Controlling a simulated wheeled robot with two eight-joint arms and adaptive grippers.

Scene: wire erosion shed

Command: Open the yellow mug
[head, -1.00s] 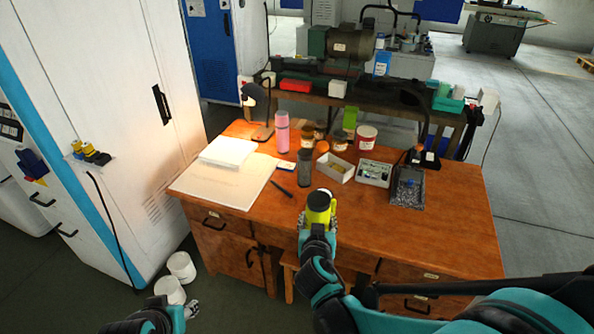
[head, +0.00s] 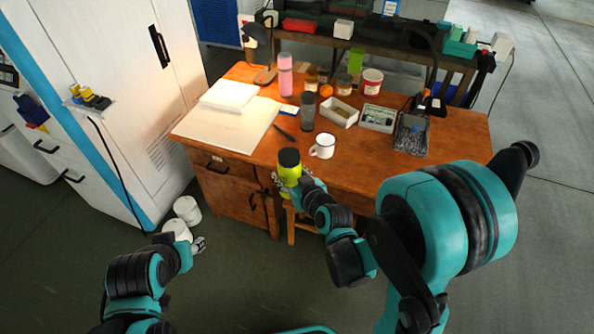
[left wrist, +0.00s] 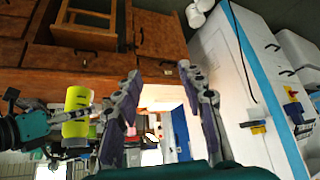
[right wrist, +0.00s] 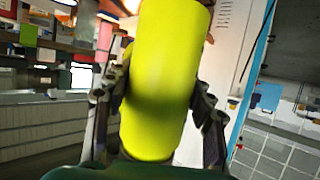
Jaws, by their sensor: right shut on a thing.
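The yellow mug (head: 289,174) is a tall cylinder with a black lid (head: 289,156) on top. It is upright in front of the desk's front edge, held in the air. My right gripper (head: 287,186) is shut on its body. In the right wrist view, the yellow body (right wrist: 160,75) fills the middle between the fingers, and the lid does not show. My left gripper (head: 199,245) is low at the left, apart from the mug. In the left wrist view its fingers (left wrist: 158,72) are spread and empty, with the mug (left wrist: 76,112) off to the left.
The wooden desk (head: 430,185) carries a white enamel mug (head: 323,146), a dark tumbler (head: 307,112), a pink bottle (head: 285,75), boxes and papers. A stool (head: 292,222) stands under it. White rolls (head: 187,210) lie on the floor near the cabinet (head: 110,90).

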